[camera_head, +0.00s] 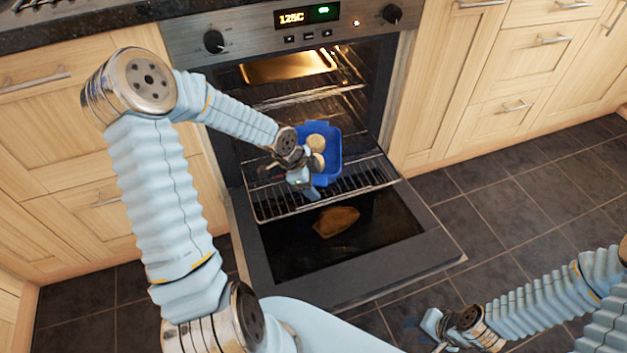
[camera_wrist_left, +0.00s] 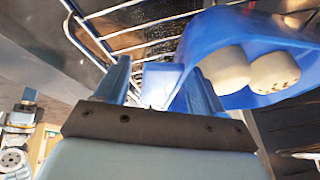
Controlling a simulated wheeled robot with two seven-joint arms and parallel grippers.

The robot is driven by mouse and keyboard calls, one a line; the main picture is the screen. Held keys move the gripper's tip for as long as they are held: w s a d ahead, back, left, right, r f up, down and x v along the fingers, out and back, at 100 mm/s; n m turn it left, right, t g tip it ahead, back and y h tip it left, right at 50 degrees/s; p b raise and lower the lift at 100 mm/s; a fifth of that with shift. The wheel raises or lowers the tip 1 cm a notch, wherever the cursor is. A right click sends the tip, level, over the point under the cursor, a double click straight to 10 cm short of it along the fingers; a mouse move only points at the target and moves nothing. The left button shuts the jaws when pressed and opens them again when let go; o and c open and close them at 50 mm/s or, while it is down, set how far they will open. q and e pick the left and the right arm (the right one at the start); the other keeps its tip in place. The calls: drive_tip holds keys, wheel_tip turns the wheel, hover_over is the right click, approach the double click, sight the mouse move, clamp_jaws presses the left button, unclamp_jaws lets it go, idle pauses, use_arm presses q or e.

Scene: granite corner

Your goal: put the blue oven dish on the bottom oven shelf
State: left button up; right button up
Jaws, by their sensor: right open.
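The blue oven dish (camera_head: 333,157) holds two round, pale brown items and is over the pulled-out lower wire shelf (camera_head: 362,178) of the open oven. My left gripper (camera_head: 303,178) is at the dish's near left side. I cannot tell whether the dish touches the shelf. My right gripper (camera_head: 432,326) is open and empty, low over the floor at the bottom right.
The oven door (camera_head: 375,262) is folded down, with a brown patch (camera_head: 336,221) on its glass. A tray (camera_head: 288,66) sits high in the oven, and another rack (camera_head: 300,105) is below it. Wooden cabinets flank the oven. The tiled floor at right is clear.

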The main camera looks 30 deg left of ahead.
use_arm(q)
drive_tip(key=shift+r, duration=0.1)
drive_tip(key=p+v, duration=0.4)
drive_tip(key=v, duration=0.7)
drive_tip(key=shift+a+r, duration=0.15)
drive_tip(key=shift+r, duration=0.2)
drive_tip(key=shift+s, duration=0.15)
idle(0.6)
